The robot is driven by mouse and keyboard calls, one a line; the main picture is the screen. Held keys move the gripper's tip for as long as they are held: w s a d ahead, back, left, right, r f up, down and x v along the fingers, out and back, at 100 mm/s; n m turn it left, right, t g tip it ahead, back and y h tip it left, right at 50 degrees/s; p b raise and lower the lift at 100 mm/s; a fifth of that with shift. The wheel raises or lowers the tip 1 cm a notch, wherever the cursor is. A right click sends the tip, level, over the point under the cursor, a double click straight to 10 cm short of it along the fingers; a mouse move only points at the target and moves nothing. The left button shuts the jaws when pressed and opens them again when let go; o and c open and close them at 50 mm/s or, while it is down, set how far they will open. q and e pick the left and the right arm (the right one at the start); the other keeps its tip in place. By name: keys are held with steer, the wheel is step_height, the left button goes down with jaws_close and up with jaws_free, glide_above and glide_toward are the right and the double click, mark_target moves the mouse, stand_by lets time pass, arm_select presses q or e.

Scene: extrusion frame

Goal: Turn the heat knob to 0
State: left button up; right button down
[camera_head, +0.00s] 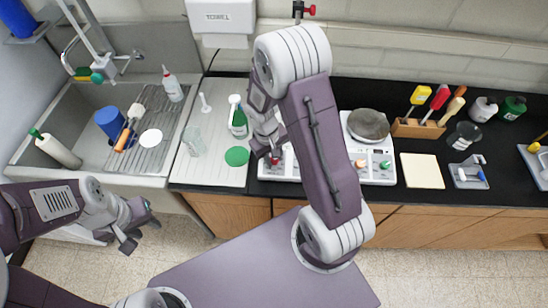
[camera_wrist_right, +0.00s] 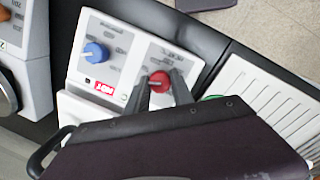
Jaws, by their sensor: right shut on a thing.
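The red knob (camera_wrist_right: 158,82) sits on the white front panel of a hotplate unit (camera_wrist_right: 118,65) in the right wrist view. My right gripper (camera_wrist_right: 158,88) has one finger on each side of this knob and is shut on it. The knob's pointer and scale are too small to read. In the head view the red knob (camera_head: 276,160) shows partly beside my right gripper (camera_head: 268,158), and my right arm hides much of the unit. A blue knob (camera_wrist_right: 96,53) and a red label are on the same panel. My left gripper (camera_head: 138,228) is open and empty, in front of the counter.
A second hotplate (camera_head: 368,125) with orange and green knobs stands to the right. A white drainboard (camera_head: 215,165) with a green-labelled bottle (camera_head: 237,118) lies to the left, beside the sink (camera_head: 85,175). A tool block (camera_head: 418,129) and a cream pad (camera_head: 422,171) are further right.

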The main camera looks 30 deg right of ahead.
steer(key=shift+w+n, duration=0.1)
steer(key=shift+n, duration=0.8)
steer(key=c, duration=1.1)
jaws_free()
step_height(320, 180, up, 9)
steer(key=a+b, duration=0.1)
steer(key=shift+a, duration=0.3)
